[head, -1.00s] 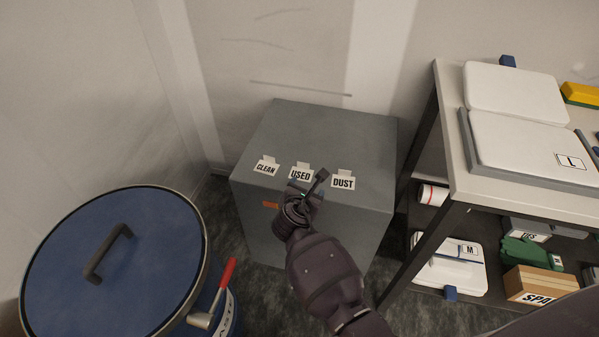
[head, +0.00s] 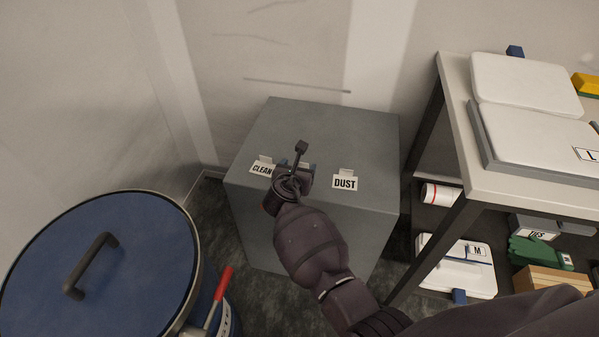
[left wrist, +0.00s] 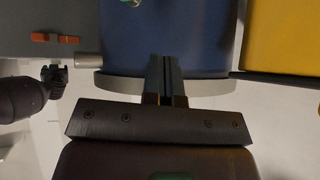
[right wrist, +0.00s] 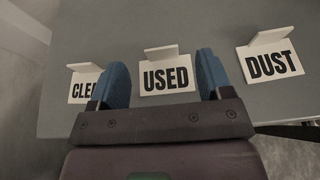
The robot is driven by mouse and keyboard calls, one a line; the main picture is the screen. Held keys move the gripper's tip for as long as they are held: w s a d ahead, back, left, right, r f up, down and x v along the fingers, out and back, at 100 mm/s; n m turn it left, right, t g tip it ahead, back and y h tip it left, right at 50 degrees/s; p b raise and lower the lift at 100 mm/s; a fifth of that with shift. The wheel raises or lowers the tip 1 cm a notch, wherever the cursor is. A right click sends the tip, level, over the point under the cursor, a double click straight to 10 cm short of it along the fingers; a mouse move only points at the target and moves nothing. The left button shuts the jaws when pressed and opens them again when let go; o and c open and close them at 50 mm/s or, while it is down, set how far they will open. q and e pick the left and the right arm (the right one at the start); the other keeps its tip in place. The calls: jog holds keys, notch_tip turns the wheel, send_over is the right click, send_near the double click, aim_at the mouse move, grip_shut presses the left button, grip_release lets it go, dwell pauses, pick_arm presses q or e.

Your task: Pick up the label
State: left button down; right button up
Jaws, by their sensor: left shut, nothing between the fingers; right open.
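Three white labels stand in a row on the grey cabinet top. In the head view the CLEAN label (head: 262,167) is at the left and the DUST label (head: 345,182) at the right. The USED label is mostly hidden there behind my right gripper (head: 297,168). In the right wrist view the USED label (right wrist: 166,76) lies between the open, blue-tipped fingers of my right gripper (right wrist: 163,78), with its upright tab at the back. The CLEAN label is partly covered by the left finger. My left gripper (left wrist: 165,78) is shut and empty in the left wrist view.
The grey cabinet (head: 315,125) stands against the wall. A blue lidded drum (head: 130,245) with a red-handled tool (head: 220,290) is at the left. A shelf bench (head: 455,150) with white cases is at the right. The cabinet top behind the labels is clear.

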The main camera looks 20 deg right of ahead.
aim_at(301, 164)
jog(key=shift+w+d+f+b, duration=0.25)
jog(key=shift+w+d+f, duration=0.1)
jog(key=shift+w+f, duration=0.15)
jog(key=shift+w+d+f+b, duration=0.2)
jog(key=shift+w+d+f, duration=0.15)
jog(key=shift+f, duration=0.2)
jog(key=shift+w+d, duration=0.15)
jog(key=shift+w, duration=0.1)
jog(key=shift+w+r, duration=0.15)
jog(key=shift+w, duration=0.05)
jog(key=c, duration=1)
pick_arm(q)
jog(key=shift+w+d, duration=0.2)
jog(key=shift+w, duration=0.25)
pick_arm(e)
jog(key=shift+r, duration=0.15)
